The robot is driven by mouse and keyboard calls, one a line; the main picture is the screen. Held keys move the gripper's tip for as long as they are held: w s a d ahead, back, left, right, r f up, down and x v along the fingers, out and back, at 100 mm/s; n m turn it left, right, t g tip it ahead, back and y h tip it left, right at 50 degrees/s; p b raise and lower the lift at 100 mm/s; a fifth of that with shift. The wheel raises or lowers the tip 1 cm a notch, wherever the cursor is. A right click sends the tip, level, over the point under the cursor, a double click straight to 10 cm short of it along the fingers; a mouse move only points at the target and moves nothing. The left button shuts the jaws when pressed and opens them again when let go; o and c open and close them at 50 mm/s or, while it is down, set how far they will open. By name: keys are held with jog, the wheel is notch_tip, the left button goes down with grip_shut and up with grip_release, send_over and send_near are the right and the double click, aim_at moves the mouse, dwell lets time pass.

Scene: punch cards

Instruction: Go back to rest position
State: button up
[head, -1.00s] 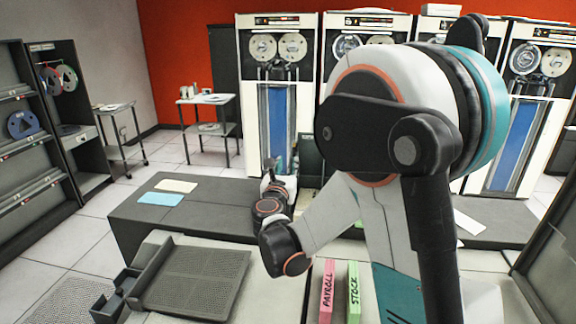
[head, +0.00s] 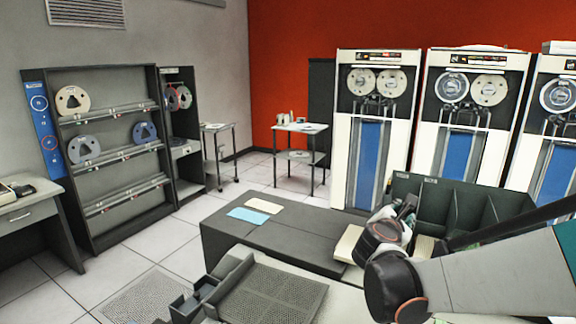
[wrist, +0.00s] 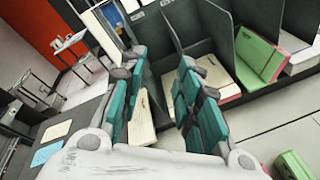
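My gripper (wrist: 157,95) fills the middle of the wrist view. Its two teal-padded fingers stand apart, with nothing visibly clamped between them. A cream block (wrist: 142,120) shows past the fingers, apparently lying on the dark table. In the head view my arm enters from the right, and the gripper end is partly hidden behind my own wrist, close to the dark divided rack (head: 465,207). In the wrist view a green card deck (wrist: 262,55) leans in one rack compartment. A pink-edged cream deck (wrist: 212,75) is in the compartment beside it.
The dark table (head: 290,232) carries a blue card (head: 249,215) and a cream card (head: 263,205). A mesh tray (head: 275,295) sits in front. Tape cabinets (head: 372,130) stand behind, reel shelves (head: 110,150) at left. Another green deck (wrist: 293,165) shows at lower right.

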jog(key=s+a+f+m+g+y+b, duration=0.1)
jog(key=s+a+f+m+g+y, duration=0.1)
jog(key=s+m, duration=0.5)
jog(key=s+a+f+m+g+y+b, duration=0.2)
jog(key=s+m, duration=0.5)
jog(key=s, duration=0.6)
jog(key=s+a+f+m+g+y+b, duration=0.1)
jog(key=s+a+f+m+g+y, duration=0.1)
jog(key=s+a+f+m+y, duration=0.2)
jog(key=s+a+f+m, duration=0.1)
jog(key=s+f+m, duration=0.2)
jog(key=s, duration=0.3)
jog(key=shift+s+a+m, duration=0.2)
jog(key=shift+s+m, duration=0.15)
jog(key=shift+m, duration=0.15)
